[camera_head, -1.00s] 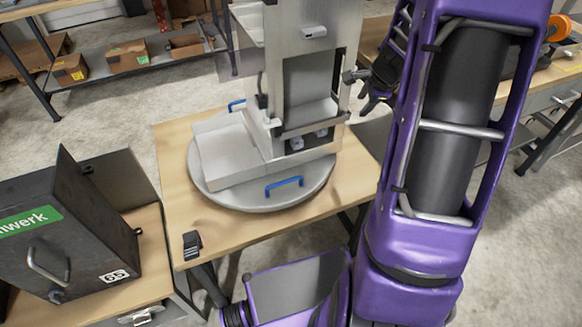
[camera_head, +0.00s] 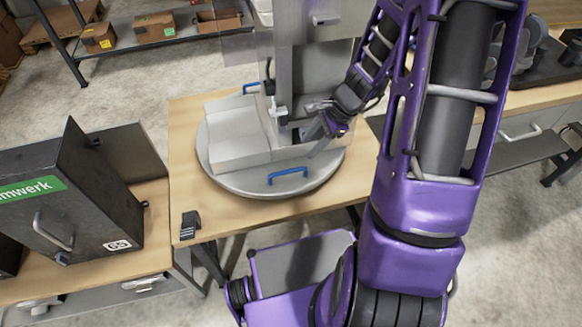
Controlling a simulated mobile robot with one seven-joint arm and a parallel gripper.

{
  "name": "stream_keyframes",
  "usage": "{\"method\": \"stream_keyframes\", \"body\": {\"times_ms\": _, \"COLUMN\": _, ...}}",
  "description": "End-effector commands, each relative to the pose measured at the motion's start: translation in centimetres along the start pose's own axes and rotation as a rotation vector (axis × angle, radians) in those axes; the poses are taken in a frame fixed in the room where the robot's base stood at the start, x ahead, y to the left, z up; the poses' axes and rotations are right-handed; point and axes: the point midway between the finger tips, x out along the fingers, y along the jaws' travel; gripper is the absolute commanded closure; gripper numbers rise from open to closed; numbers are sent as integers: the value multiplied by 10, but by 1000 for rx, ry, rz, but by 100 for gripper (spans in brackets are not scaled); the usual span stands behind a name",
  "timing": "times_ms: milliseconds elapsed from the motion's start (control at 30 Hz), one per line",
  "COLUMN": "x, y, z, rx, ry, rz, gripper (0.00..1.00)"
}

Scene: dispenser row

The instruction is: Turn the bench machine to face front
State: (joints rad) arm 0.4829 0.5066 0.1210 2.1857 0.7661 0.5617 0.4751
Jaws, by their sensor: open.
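The bench machine (camera_head: 305,62) is a grey metal unit with a sloping tray (camera_head: 235,135) on its left side. It stands on a round grey turntable (camera_head: 245,185) on a wooden bench. A blue handle (camera_head: 287,176) is on the turntable's near edge and another blue handle (camera_head: 251,88) is at its far left. My gripper (camera_head: 318,135) is open in front of the machine's lower right part, above the near handle and apart from it. It hides part of the machine's lower front.
A dark box (camera_head: 85,200) marked 65 stands on the bench at left. A small black block (camera_head: 190,224) lies on the wooden bench's (camera_head: 215,212) near left corner. A shelf with cardboard boxes (camera_head: 155,32) is behind. Another bench with dark equipment is at right.

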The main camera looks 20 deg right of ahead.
Motion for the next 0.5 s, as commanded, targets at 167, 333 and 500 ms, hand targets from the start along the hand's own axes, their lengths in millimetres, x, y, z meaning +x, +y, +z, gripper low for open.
{"method": "stream_keyframes", "body": {"times_ms": 167, "x": 44, "y": 1, "z": -1, "rx": 2, "ry": -2, "rz": 3, "gripper": 53}}
{"method": "stream_keyframes", "body": {"times_ms": 333, "x": 80, "y": 1, "z": -1, "rx": 1, "ry": -2, "rz": 2, "gripper": 53}}
{"method": "stream_keyframes", "body": {"times_ms": 500, "x": 107, "y": 0, "z": -1, "rx": 1, "ry": -1, "rz": 1, "gripper": 53}}
